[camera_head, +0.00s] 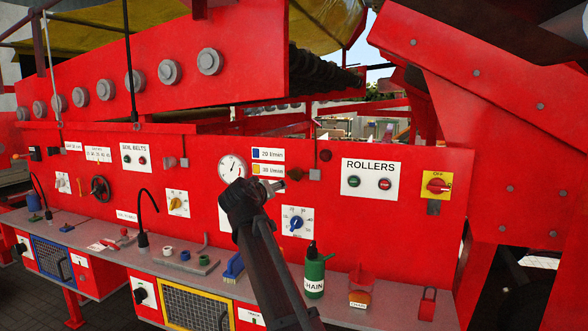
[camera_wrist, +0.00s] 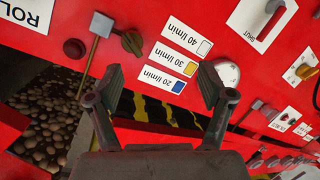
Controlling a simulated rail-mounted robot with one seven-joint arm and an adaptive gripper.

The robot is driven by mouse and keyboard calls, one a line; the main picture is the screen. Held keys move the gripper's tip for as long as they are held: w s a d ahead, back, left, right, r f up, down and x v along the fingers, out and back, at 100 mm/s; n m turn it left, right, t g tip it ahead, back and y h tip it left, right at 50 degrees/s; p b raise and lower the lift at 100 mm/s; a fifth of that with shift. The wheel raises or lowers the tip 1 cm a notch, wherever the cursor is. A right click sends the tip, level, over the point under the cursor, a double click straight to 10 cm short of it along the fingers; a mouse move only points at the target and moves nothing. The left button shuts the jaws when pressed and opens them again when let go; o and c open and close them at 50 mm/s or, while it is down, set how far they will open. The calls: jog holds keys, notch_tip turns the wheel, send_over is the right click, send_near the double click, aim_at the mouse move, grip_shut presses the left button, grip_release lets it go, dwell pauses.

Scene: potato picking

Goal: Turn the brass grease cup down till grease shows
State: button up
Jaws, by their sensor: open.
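A small olive-brown knob-like fitting, which looks like the brass grease cup (camera_wrist: 132,42), sticks out of the red panel beside the flow labels in the wrist view. In the head view the same fitting (camera_head: 295,173) shows small, just right of my gripper (camera_head: 240,190). In the wrist view my gripper (camera_wrist: 164,82) is open, with its fingers wide apart and nothing between them. The cup lies beyond the fingertips, nearer the left finger, and is not touched. No grease can be made out on it.
A grey-ended lever (camera_wrist: 100,25) and a dark red knob (camera_wrist: 75,48) are close beside the cup. A round gauge (camera_head: 233,168) is partly behind my gripper.

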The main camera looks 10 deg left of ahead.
aim_at(293, 175)
jog(key=w+d+n+t+p, duration=0.1)
jog(key=w+d+n+p, duration=0.1)
jog(key=w+n, duration=0.2)
jog(key=w+d+r+n+t+h+p, duration=0.1)
jog(key=w+n, duration=0.4)
jog(key=n, duration=0.6)
jog(key=w+d+n+p, duration=0.2)
jog(key=w+n+p, duration=0.1)
jog(key=w+n, duration=0.2)
jog(key=shift+w+d+r+n+t+h, duration=0.1)
jog(key=shift+d+n+t+h, duration=0.1)
jog(key=shift+n, duration=0.45)
jog(key=shift+w+d+r+n+t+h, duration=0.1)
jog(key=shift+n+t, duration=0.1)
jog(key=shift+n, duration=0.45)
jog(key=c, duration=1.2)
